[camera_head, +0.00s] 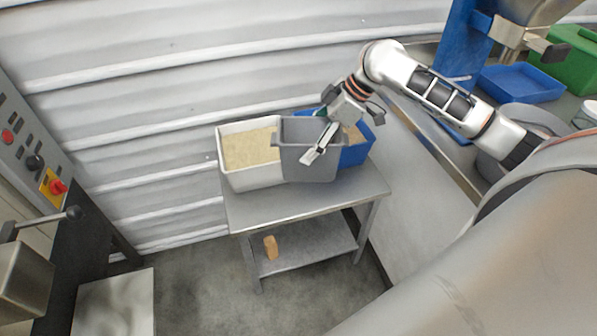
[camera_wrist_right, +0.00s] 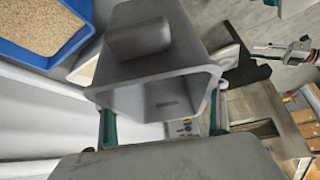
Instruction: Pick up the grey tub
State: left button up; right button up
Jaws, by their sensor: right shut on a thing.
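The grey tub (camera_head: 308,168) is at the small metal table in the head view, overlapping the white tub and the blue tub. My right gripper (camera_head: 322,142) is over it and shut on it. In the right wrist view the grey tub (camera_wrist_right: 185,55) fills the middle, with a finger of my right gripper (camera_wrist_right: 163,122) on either side. The part of its inside that shows looks empty. I cannot tell whether its base touches the table.
A white tub (camera_head: 236,180) and a blue tub (camera_head: 355,155), both holding tan grains, flank the grey tub on the metal table (camera_head: 300,203). A tan block (camera_head: 270,247) is on the lower shelf. A control panel (camera_head: 25,140) stands at left, a corrugated wall behind.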

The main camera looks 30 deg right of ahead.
aim_at(313, 119)
jog(key=w+d+n, duration=0.1)
jog(key=w+r+n+g, duration=0.1)
jog(key=w+d+n, duration=0.1)
jog(key=shift+w+d+r+y, duration=0.2)
jog(key=shift+d+r+y, duration=0.1)
jog(key=shift+r, duration=0.1)
jog(key=shift+w+d+r+n+g+b, duration=0.25)
jog(key=shift+w+d+n+g+b, duration=0.05)
jog(key=shift+d+b, duration=0.05)
jog(key=shift+d+f, duration=0.1)
jog(key=shift+f, duration=0.15)
notch_tip(313, 119, down, 20)
jog(key=b, duration=0.5)
jog(key=shift+r, duration=0.2)
jog(key=shift+f, duration=0.15)
